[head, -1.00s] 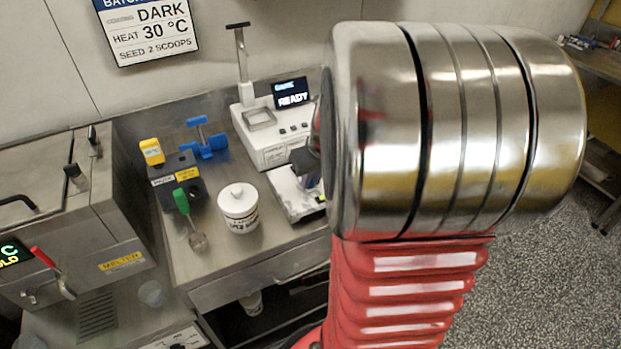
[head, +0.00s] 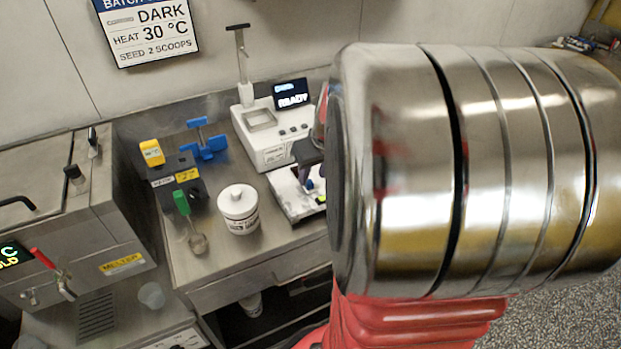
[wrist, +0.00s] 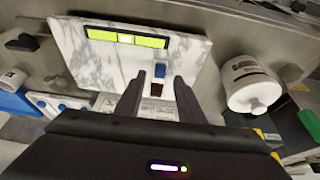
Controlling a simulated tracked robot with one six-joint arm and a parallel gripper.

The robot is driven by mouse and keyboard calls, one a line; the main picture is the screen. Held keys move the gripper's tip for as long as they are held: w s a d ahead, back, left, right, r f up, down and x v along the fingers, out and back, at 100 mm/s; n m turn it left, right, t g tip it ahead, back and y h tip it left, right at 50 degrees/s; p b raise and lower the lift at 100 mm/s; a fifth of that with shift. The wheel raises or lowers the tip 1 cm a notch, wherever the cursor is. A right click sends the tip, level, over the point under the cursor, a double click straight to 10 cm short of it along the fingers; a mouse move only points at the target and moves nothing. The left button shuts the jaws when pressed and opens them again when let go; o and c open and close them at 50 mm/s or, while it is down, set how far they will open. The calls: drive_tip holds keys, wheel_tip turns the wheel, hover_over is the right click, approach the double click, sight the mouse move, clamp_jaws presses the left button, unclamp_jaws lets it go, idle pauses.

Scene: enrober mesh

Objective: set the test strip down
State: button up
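The test strip, with a blue end and a dark brown end, lies on the white marble slab (wrist: 82,58). It shows in the wrist view (wrist: 159,72) between and just beyond my fingertips, with a gap on each side. In the head view its blue end (head: 309,184) shows on the slab (head: 287,195), below my gripper (head: 306,160). In the wrist view my gripper (wrist: 158,80) is open, its two dark fingers apart and empty. The slab has a green-yellow panel along one edge. My arm hides the right part of the slab in the head view.
A white lidded tub (head: 238,210) stands left of the slab, with a green-handled scoop (head: 190,220) beside it. A white device (head: 270,135) with a READY screen stands behind. A dark block with a yellow piece (head: 152,153) and a blue-handled tool (head: 207,141) are further left.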

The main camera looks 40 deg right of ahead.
drive_tip(key=v, duration=0.8)
drive_tip(key=shift+r, duration=0.25)
drive_tip(key=shift+a, duration=0.15)
drive_tip(key=s+a+n, duration=0.1)
drive_tip(key=s+a, duration=0.2)
drive_tip(key=a, duration=1)
drive_tip(key=s+a+n+t+y, duration=0.1)
drive_tip(key=s+a+n, duration=0.1)
drive_tip(key=a, duration=1.1)
drive_tip(key=shift+s+r, duration=0.25)
drive_tip(key=shift+s, duration=0.25)
